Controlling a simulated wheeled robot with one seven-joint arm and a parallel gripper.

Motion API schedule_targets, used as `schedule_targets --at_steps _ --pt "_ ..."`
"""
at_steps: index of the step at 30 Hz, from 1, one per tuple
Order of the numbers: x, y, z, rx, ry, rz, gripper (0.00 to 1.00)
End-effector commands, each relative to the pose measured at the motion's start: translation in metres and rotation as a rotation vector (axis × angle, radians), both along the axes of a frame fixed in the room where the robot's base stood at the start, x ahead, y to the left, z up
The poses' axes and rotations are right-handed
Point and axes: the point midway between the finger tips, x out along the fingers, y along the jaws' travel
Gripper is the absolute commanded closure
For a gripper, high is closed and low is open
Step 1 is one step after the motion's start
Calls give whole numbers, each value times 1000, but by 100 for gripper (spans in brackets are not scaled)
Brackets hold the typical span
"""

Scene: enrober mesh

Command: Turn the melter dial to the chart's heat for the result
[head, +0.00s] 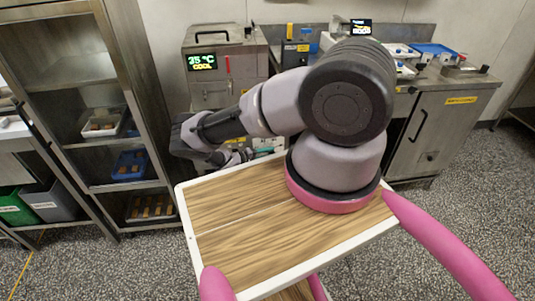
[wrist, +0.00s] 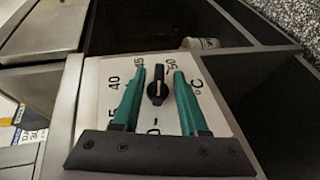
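The melter dial is a black knob (wrist: 157,88) on a white scale plate (wrist: 96,88) marked 40, 45, 50 and °C in the wrist view; another number is partly hidden by a finger. My gripper (wrist: 160,71) is open, its green fingers on either side of the knob with a gap at each side. The knob's exact setting is hard to read. In the head view the melter (head: 226,88) is a steel box with a green display (head: 202,62) that seems to read 25 °C and COOL. My gripper (head: 238,156) is small there, low at its front.
A steel rack (head: 110,95) with trays stands at the left. A steel counter (head: 445,105) at the right carries trays and a small dark display (head: 361,26). No result chart is readable. Speckled floor (head: 420,185) is clear at the right.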

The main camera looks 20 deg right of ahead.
Motion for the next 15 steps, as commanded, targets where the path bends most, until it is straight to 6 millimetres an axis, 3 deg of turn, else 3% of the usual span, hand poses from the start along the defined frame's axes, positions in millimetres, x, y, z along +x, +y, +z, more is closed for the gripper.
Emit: schedule_targets --at_steps 10,15 --pt "1 2 2 -1 -1 2 55" --pt "-1 23 7 0 -2 4 55"
